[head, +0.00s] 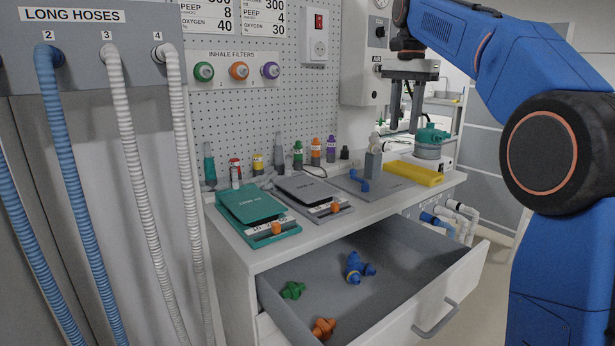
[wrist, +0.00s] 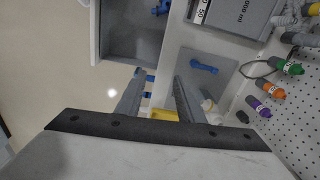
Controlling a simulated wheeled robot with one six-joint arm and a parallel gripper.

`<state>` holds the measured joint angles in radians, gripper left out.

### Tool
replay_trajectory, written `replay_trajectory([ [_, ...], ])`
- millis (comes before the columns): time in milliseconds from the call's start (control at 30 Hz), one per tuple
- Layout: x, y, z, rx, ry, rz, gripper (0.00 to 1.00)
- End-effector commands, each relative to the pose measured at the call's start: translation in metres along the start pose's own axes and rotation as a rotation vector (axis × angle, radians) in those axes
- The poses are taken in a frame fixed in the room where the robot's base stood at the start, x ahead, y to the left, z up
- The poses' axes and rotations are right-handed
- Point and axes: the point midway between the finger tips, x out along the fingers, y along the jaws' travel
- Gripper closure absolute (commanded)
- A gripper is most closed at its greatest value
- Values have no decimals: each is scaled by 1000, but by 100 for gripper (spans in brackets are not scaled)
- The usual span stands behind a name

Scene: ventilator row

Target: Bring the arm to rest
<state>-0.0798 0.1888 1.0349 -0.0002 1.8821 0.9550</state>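My arm is raised at the right of the head view. My gripper (head: 405,128) hangs pointing down above the right part of the counter (head: 270,254), well clear of its top. Its two fingers are apart with nothing held between them. In the wrist view my gripper (wrist: 160,78) also shows its fingers spread. A yellow tray (head: 414,173) lies on the counter below it; a part of the tray (wrist: 163,114) shows beyond the fingers in the wrist view.
An open drawer (head: 468,278) juts out, holding green, blue and orange fittings. A teal device (head: 250,204) and a grey one (head: 305,188) stand on the counter. Long hoses (head: 135,150) hang at left. A machine with a teal-topped pot (head: 430,142) is near my gripper.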

Motion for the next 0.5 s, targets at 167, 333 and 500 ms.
replay_trajectory([
  [167,5,21,11,-52,14,-18,66],
  [333,17,51,28,-131,38,-45,66],
  [500,39,89,49,-231,70,-73,66],
])
